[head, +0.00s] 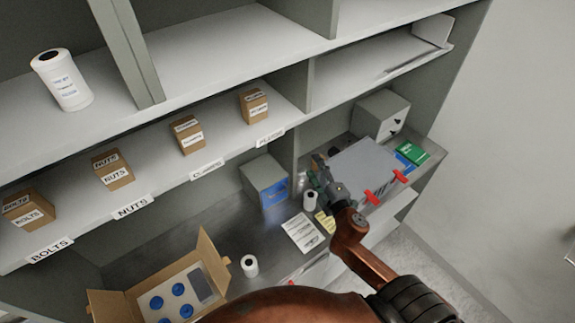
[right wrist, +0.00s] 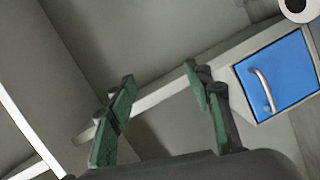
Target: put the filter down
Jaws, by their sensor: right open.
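A white labelled cylinder that looks like a filter (head: 67,82) stands upright on the upper shelf at the left in the head view. A smaller white cylinder (head: 310,201) stands on the counter close beside my right gripper (head: 319,179). Another small white one (head: 249,266) stands farther left on the counter. Which one is the task's filter I cannot tell for sure. In the right wrist view my right gripper (right wrist: 160,78) is open, with nothing between its green fingers. A white round end (right wrist: 298,8) shows at that view's top right corner. My left gripper is out of view.
An open carton (head: 213,262) with blue round parts stands at the front left of the counter. A grey box with a blue front (head: 265,181) stands behind the gripper. Papers (head: 301,233), a grey case (head: 362,167) with red latches and a green box (head: 412,153) crowd the right.

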